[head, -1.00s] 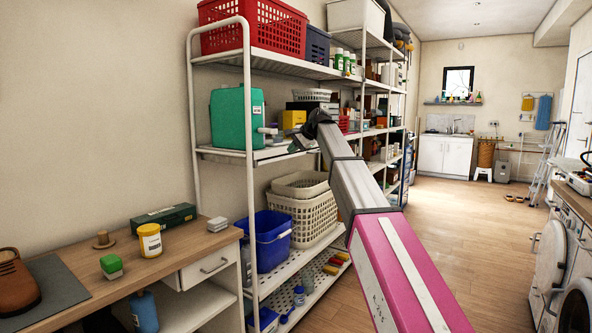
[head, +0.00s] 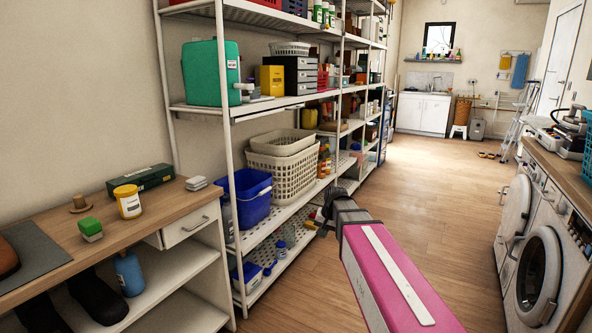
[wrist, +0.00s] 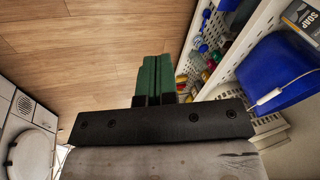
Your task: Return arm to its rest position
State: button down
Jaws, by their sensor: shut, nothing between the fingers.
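My arm (head: 392,262), with its pink and grey links, reaches forward in the head view, low in front of the white shelving unit (head: 228,175). Its far end is beside the lower shelves, and the fingers are too small there to read well. In the wrist view my gripper (wrist: 157,60) shows two green fingers pressed together, with nothing between them. They are over the wooden floor (wrist: 90,45), close to the shelf edge. A blue bucket (wrist: 280,75) is at the right of that view; it also stands on a lower shelf in the head view (head: 245,198).
A workbench (head: 165,212) is at the left. White front-loading machines (head: 535,265) line the right under a counter. Laundry baskets (head: 285,170) and a green case (head: 208,72) are on the shelves. The floor aisle (head: 440,190) is clear.

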jog(key=s+d+f+n+g+h, duration=0.1)
jog(key=s+d+f, duration=0.3)
jog(key=s, duration=0.5)
jog(key=s+d+f+n+g+h, duration=0.1)
jog(key=s+d+f, duration=0.3)
jog(key=s+f, duration=0.4)
jog(key=shift+s+d+f+n, duration=0.15)
jog(key=shift+s+f+n, duration=0.15)
jog(key=shift+s, duration=0.15)
